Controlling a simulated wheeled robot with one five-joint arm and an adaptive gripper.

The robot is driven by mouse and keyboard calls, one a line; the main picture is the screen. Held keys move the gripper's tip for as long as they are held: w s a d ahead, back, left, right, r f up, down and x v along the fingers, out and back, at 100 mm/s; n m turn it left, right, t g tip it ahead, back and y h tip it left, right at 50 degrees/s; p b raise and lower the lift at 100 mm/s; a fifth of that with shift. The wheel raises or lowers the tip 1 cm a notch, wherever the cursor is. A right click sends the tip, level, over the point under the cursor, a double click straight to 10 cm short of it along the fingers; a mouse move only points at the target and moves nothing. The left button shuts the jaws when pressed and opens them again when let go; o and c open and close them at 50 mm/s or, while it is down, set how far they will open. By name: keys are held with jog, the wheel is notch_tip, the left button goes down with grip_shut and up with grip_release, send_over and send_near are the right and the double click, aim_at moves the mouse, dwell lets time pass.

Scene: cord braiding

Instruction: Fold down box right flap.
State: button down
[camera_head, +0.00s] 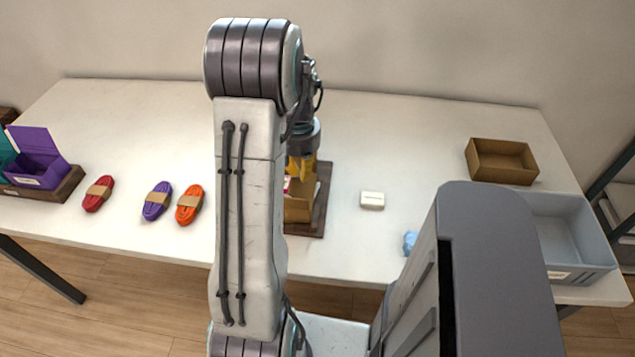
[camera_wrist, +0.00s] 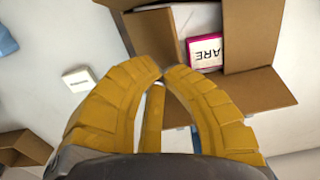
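The cardboard box (camera_head: 298,210) stands on a dark board in the head view, largely hidden behind my arm. The wrist view shows its brown flaps spread outward, including one at the right (camera_wrist: 265,30), one at the lower right (camera_wrist: 258,92) and one at the left (camera_wrist: 150,38). A pink and white item marked "ARE" (camera_wrist: 206,52) lies inside. My gripper (camera_head: 302,168) has yellow fingers, with tips nearly together (camera_wrist: 165,70) beside the left flap in the wrist view. I see nothing clearly held; whether the tips touch the flap cannot be told.
A white labelled block (camera_head: 372,200) lies right of the dark board (camera_head: 321,205). Red (camera_head: 98,194), purple (camera_head: 157,201) and orange (camera_head: 189,205) cords lie to the left. A brown open tray (camera_head: 502,161) and a grey bin (camera_head: 565,240) stand at the right.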

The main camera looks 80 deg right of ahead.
aim_at(294, 179)
jog(key=shift+w+a+f+b, duration=0.1)
jog(key=shift+w+f+b, duration=0.25)
jog(key=shift+w+f, duration=0.3)
jog(key=shift+w+f+b, duration=0.3)
jog(key=shift+f+b, duration=0.4)
jog(key=shift+f, duration=0.05)
jog(key=shift+f+b, duration=0.85)
jog(key=shift+f, duration=0.2)
jog(key=shift+r, duration=0.1)
dwell(0.4)
jog(key=shift+r+p, duration=3.2)
jog(key=shift+r, duration=0.8)
